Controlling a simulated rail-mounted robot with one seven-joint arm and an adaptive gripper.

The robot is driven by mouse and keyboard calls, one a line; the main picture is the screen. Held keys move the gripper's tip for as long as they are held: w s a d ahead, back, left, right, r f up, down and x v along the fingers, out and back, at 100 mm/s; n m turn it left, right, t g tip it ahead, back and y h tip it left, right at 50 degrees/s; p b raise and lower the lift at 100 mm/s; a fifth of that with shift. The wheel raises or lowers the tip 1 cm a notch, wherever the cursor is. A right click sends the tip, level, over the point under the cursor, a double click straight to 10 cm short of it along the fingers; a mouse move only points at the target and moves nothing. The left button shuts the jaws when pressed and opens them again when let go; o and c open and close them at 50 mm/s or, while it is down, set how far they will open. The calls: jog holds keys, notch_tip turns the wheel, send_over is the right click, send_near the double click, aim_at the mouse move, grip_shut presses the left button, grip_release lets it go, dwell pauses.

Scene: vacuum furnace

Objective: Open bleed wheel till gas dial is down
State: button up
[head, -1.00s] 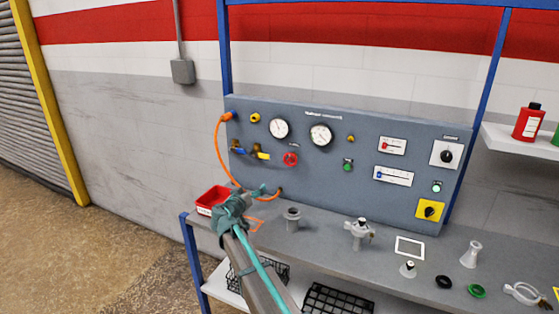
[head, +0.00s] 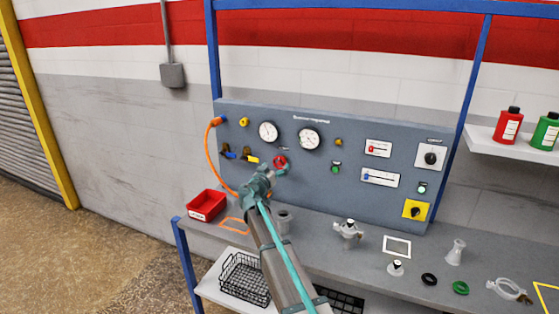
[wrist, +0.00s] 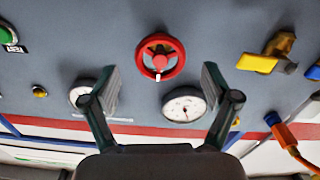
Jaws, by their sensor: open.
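The red bleed wheel (head: 280,161) is on the grey panel below two round white dials. In the wrist view the wheel (wrist: 160,45) shows nearly face-on, with a white mark at its lower rim. My gripper (head: 279,172) is open in front of the wheel; its two fingers stand either side of it in the wrist view, with no visible contact. The left dial (head: 267,132) and right dial (head: 309,139) are at the panel's top; I cannot tell which is the gas dial. The left dial (wrist: 185,104) is partly visible between the fingers, its reading too small to tell.
Yellow-handled valves (head: 251,159) and an orange hose (head: 217,160) lie left of the wheel. A green button (head: 335,168) is to its right. The bench below holds a red bin (head: 206,205), a grey fitting (head: 284,222) and several small parts.

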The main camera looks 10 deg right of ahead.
aim_at(279, 164)
jog(key=p+x, duration=0.1)
jog(key=x, duration=0.3)
jog(key=shift+w, duration=0.1)
jog(key=c, duration=1.2)
